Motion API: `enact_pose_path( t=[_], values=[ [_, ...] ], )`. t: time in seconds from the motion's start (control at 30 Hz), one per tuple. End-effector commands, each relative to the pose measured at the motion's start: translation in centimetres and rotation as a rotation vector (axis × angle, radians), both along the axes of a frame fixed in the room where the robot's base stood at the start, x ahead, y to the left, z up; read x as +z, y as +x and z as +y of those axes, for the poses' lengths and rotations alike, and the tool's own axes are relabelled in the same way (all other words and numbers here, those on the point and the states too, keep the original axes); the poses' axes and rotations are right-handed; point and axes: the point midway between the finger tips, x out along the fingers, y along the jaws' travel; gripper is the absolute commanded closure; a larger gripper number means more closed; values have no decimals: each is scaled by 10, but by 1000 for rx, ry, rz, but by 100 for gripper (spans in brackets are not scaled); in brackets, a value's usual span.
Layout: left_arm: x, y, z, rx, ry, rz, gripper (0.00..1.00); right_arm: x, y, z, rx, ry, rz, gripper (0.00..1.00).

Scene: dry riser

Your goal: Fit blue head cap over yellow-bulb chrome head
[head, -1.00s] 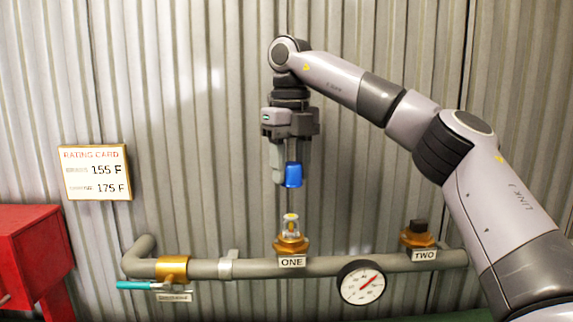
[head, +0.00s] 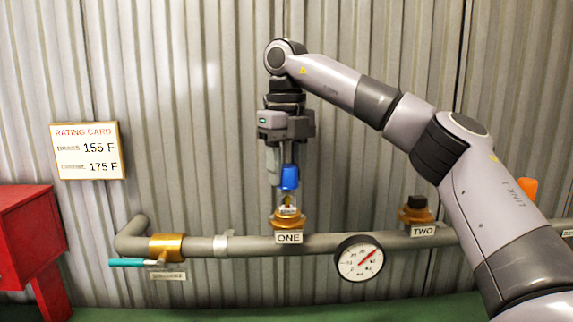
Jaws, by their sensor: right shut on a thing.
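My right gripper (head: 282,180) points down and is shut on the blue head cap (head: 290,177). One grey finger shows left of the cap. The yellow-bulb chrome head (head: 288,203) stands upright on the brass fitting (head: 288,220) above the ONE label. The cap is directly above the head, its lower rim close to the head's top. I cannot tell whether they touch. The head's lower part still shows below the cap. My left gripper is not in view.
The grey pipe (head: 330,241) carries a gauge (head: 360,258), a teal-handled valve (head: 127,262) and fitting TWO (head: 415,211) with a dark top. A rating card (head: 87,150) hangs on the corrugated wall. A red box (head: 25,235) stands left. An orange object (head: 528,188) shows partly behind my arm.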

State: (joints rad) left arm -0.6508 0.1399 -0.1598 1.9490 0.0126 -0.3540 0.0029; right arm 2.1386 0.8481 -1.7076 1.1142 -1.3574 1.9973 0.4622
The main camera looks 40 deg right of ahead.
Motion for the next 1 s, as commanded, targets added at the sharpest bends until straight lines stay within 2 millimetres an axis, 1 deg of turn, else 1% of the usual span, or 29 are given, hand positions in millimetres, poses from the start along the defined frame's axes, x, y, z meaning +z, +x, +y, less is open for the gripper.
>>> enact_pose_path(
  t=[0.5,0.77,1.0],
  values=[
    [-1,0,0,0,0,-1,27,-2,0,0,0,0,0,85],
    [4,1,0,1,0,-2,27,-1,0,0,-1,0,1,85],
    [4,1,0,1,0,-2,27,-2,0,0,-1,0,0,85]
  ],
)
